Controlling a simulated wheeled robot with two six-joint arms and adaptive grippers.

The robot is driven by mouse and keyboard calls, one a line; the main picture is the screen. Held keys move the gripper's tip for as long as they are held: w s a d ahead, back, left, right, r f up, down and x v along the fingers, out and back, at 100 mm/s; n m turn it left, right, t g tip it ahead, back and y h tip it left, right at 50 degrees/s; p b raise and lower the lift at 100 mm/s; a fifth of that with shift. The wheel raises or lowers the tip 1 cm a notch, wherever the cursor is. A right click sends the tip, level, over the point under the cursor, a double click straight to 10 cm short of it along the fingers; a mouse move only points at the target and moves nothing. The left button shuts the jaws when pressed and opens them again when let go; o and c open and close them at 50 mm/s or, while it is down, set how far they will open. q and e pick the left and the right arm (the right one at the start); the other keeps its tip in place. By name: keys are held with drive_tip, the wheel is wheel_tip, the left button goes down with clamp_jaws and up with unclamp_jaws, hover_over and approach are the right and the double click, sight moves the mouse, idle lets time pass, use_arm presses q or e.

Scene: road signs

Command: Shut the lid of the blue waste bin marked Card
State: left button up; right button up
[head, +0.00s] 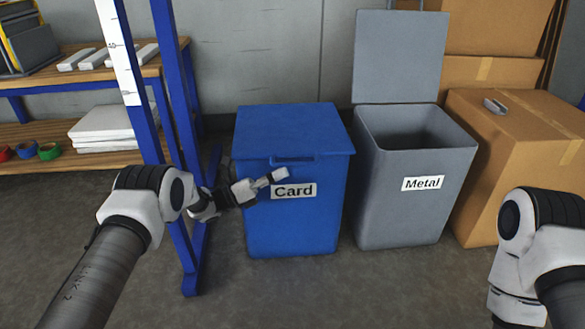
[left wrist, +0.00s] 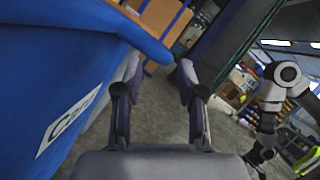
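The blue waste bin (head: 292,215) marked Card stands upright at the middle of the head view. Its lid (head: 290,130) lies flat over the top, shut as far as I can see, with a handle at the front edge. My left gripper (head: 266,182) is in front of the bin's front wall, below the lid edge and by the Card label. In the left wrist view my left gripper (left wrist: 158,75) has its fingers apart with nothing between them; the blue bin (left wrist: 50,85) fills the left side. My right gripper does not show clearly.
A grey bin (head: 405,210) marked Metal stands close on the right with its lid (head: 400,55) up. Cardboard boxes (head: 520,160) are beyond it. A blue post frame (head: 190,250) stands close left of the Card bin, before shelves (head: 60,160).

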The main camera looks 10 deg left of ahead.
use_arm(q)
drive_tip(key=v, duration=0.7)
drive_tip(key=shift+a, duration=0.1)
